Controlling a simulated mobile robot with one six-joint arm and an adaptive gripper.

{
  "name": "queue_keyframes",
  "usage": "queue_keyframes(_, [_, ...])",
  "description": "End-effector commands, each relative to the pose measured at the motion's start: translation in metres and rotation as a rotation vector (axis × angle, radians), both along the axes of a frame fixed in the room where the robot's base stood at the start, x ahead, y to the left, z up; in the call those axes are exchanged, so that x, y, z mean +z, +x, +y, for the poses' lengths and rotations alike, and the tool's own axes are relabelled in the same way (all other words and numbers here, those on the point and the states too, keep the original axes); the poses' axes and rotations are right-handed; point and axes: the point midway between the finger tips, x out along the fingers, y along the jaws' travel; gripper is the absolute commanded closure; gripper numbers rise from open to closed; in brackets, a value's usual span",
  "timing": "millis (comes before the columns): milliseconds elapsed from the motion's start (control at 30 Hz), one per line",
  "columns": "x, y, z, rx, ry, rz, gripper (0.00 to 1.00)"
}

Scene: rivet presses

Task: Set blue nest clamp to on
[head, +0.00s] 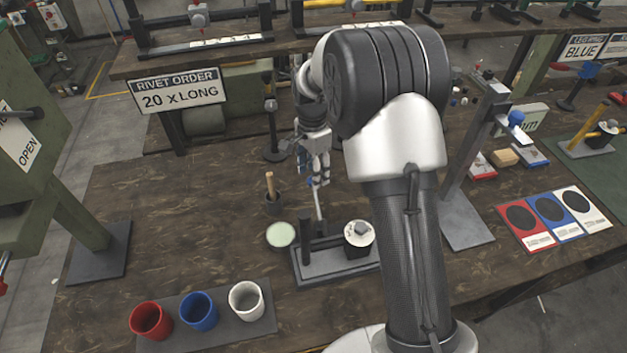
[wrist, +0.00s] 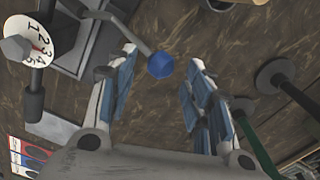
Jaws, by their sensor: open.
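A lever with a blue ball knob (wrist: 161,65) rises from a dark fixture, seen in the wrist view. I take it for the blue nest clamp; its on or off setting cannot be read. In the head view the fixture's grey base (head: 312,274) carries a numbered white dial (head: 358,233), and the pale lever (head: 319,208) stands at its back, its knob hidden by my gripper. My gripper (head: 317,182) is open above the lever. In the wrist view the blue-padded fingers (wrist: 162,60) lie either side of the knob, with gaps showing on both sides.
A black pot with a wooden handle (head: 272,202) and a pale green disc (head: 281,234) sit left of the fixture. Red (head: 150,320), blue (head: 199,311) and white (head: 246,300) cups stand at the front left. A press post (head: 470,150) stands right of my arm.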

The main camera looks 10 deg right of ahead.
Motion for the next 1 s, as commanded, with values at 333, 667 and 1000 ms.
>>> queue_keyframes(333, [-0.024,0.0,0.0,0.0,0.0,-0.002,0.53])
queue_keyframes(667, [-0.024,0.0,0.0,0.0,-0.001,-0.001,0.62])
queue_keyframes(1000, [-0.024,0.0,0.0,0.0,0.0,-0.003,0.85])
